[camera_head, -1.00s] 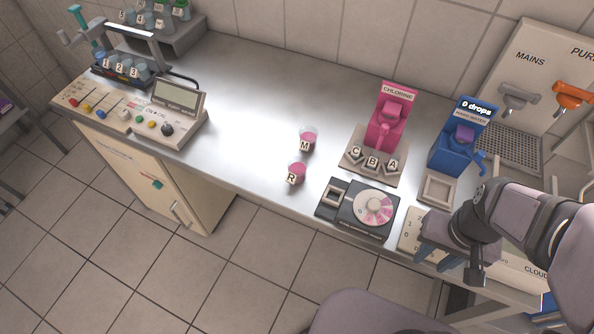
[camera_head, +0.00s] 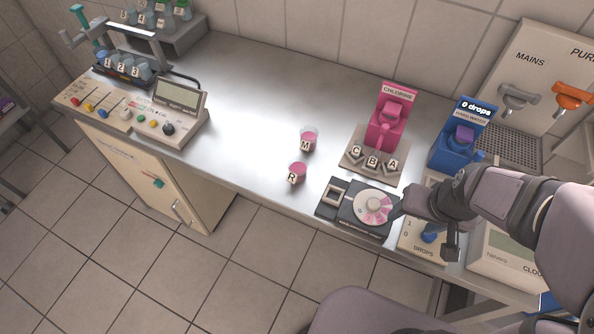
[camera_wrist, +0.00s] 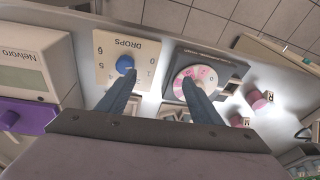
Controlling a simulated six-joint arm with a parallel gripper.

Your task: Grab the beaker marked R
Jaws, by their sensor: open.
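The beaker marked R (camera_head: 297,171) stands upright near the front edge of the bench, with pink contents and a white R label. It also shows at the right of the wrist view (camera_wrist: 258,98). A similar beaker marked M (camera_head: 309,138) stands just behind it. My gripper (camera_wrist: 160,82) is open, with two dark fingers spread and nothing held between them. In the head view it is over the drops box and the right edge of the color-disc device, to the right of beaker R and apart from it.
The color-disc device (camera_head: 350,219) lies between my gripper and beaker R. The drops box (camera_wrist: 107,67) has a blue knob. The pink chlorine dispenser (camera_head: 386,118), with beakers C, B and A before it, and the blue dispenser (camera_head: 456,148) stand behind. Bench left of R is clear.

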